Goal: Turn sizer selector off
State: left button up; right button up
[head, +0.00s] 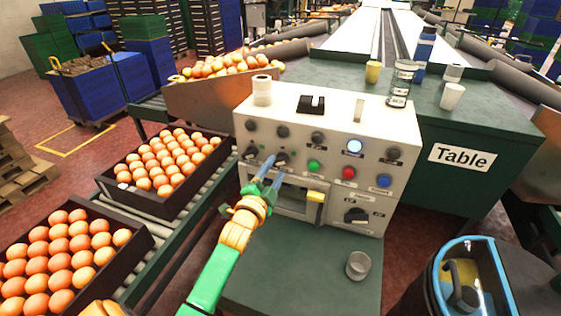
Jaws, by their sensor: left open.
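The white control panel (345,130) stands in the middle of the head view. Its front carries several black rotary knobs, coloured buttons and a larger dark selector at the lower right (356,215). The labels are too small to read, so I cannot tell which knob is the sizer selector. My left gripper (274,164) is open, with its blue fingers pointing up at a black knob (283,155) on the panel's left half. The fingertips are at or just before this knob; I cannot tell if they touch it. My right gripper is not in view.
A roll (262,90) stands on the panel top. Cups and a glass (401,84) stand on the green table (450,125) behind.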

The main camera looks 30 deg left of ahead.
aim_at(279, 164)
pick_arm(q)
jog(key=x, duration=0.3)
jog(key=shift+w+a+f, duration=0.1)
jog(key=shift+w+f, duration=0.15)
jog(key=shift+w, duration=0.1)
jog(key=shift+s+r, duration=0.1)
jog(key=shift+s, duration=0.05)
grip_shut()
